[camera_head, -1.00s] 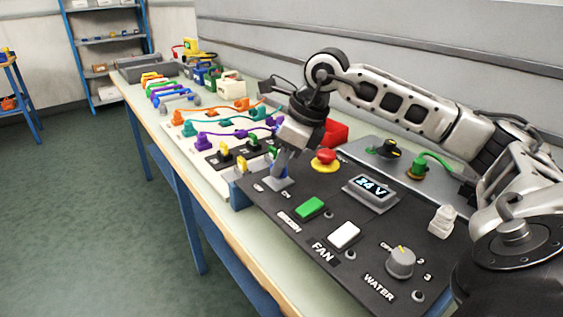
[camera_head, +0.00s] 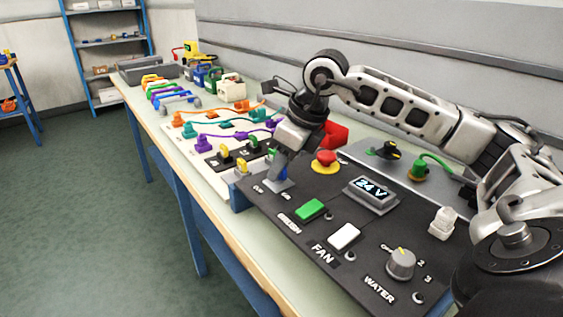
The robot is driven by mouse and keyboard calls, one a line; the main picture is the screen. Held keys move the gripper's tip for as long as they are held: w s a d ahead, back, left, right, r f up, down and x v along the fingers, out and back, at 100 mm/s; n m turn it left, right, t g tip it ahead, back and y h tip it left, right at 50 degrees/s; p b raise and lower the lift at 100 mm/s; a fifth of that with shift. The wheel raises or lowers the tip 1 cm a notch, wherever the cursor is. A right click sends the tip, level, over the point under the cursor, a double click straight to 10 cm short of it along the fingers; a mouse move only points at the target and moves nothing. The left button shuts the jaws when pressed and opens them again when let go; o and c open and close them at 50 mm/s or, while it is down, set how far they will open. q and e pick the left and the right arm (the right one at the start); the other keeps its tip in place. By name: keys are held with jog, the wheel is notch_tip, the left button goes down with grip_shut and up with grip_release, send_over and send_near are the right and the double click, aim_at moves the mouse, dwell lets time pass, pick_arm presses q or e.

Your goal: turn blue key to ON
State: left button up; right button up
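The blue key (camera_head: 282,173) stands in its switch at the far left corner of the black control panel (camera_head: 290,240), in the head view. Only a small part of it shows, because my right gripper (camera_head: 276,165) is right at it from above. The fingers partly hide the key, and I cannot tell whether they are closed on it or just around it. The small lettering by the switch is too blurred to read, so the key's setting is unclear. The panel's display (camera_head: 371,190) is lit and reads 24 V. My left gripper is not in view.
The panel carries a red stop button (camera_head: 325,157), a green switch (camera_head: 310,209), a white switch (camera_head: 344,235) and a grey WATER knob (camera_head: 401,262). Left of it lie coloured cables with plugs (camera_head: 205,141). A red bin (camera_head: 334,134) stands behind my gripper.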

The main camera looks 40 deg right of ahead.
pick_arm(q)
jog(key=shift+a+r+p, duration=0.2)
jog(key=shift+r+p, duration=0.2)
jog(key=shift+p, duration=0.75)
pick_arm(e)
jog(key=v, duration=1.6)
jog(key=b+x, duration=0.2)
jog(key=x, duration=1.2)
jog(key=shift+w+a+f, duration=0.1)
jog(key=shift+f, duration=0.25)
jog(key=shift+w+a+f, duration=0.1)
jog(key=shift+w+f, duration=0.15)
jog(key=shift+f, duration=0.4)
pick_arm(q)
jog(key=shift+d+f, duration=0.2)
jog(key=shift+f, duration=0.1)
pick_arm(e)
jog(key=shift+r, duration=0.1)
